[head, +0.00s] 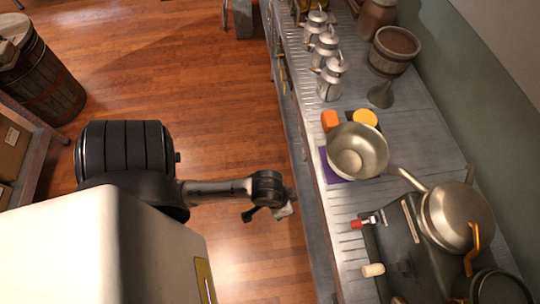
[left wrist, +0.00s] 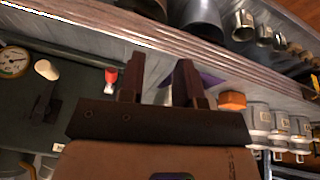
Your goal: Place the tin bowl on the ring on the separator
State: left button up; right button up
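The tin bowl (head: 352,160) looks like the wide, shiny metal bowl on the counter, partly over a purple mat (head: 334,170). My left gripper (head: 286,211) is at the counter's near edge, left of and lower in the picture than the bowl, apart from it. In the left wrist view, my left gripper (left wrist: 160,62) has its two fingers spread with nothing between them. The bowl cannot be made out there; the gripper body covers part of the counter. I cannot clearly make out the separator or its ring. My right gripper is not in view.
A saucepan (head: 457,222) and a dark appliance with a red knob (head: 356,224) stand closer on the counter. An orange block (head: 330,120) and yellow disc (head: 366,118) sit behind the bowl. Several metal jugs (head: 330,80) and a wooden bucket (head: 391,52) stand farther back.

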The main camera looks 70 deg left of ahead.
pick_arm(q)
jog(key=shift+o, duration=0.4)
jog(key=shift+m+y, duration=0.4)
jog(key=shift+m, duration=0.5)
jog(key=s, duration=0.2)
jog(key=s+r, duration=0.1)
jog(key=s, duration=0.1)
jog(key=shift+s+r, duration=0.1)
jog(key=shift+s, duration=0.2)
jog(key=shift+s+a+r, duration=0.1)
jog(key=shift+s, duration=0.1)
jog(key=shift+w, duration=0.1)
